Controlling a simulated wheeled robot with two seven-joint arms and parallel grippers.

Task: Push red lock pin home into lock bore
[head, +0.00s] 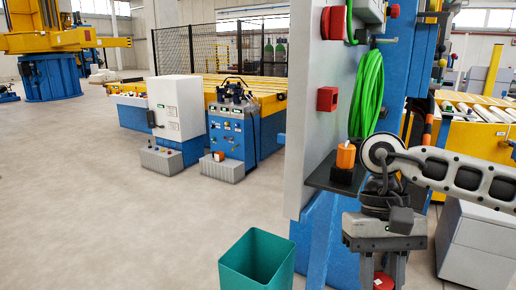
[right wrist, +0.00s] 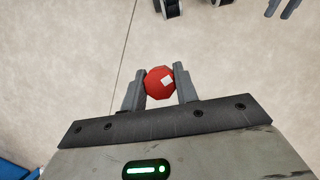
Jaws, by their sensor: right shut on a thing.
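My right gripper (head: 383,268) hangs low at the right of the head view, in front of the blue machine column. In the right wrist view my right gripper (right wrist: 160,88) is shut on the red lock pin (right wrist: 160,82), whose faceted red head with a white square shows between the fingers. A red part of the pin (head: 383,281) also shows below the gripper in the head view. Bare floor lies behind the pin in the wrist view. I cannot make out the lock bore in either view. My left gripper is not recognisable in these views.
A grey panel (head: 304,150) carries red boxes, one of them here (head: 327,99), and a coiled green hose (head: 368,95). A small dark shelf (head: 325,178) holds an orange item (head: 346,155). A teal bin (head: 257,262) stands on the floor. Open floor lies to the left.

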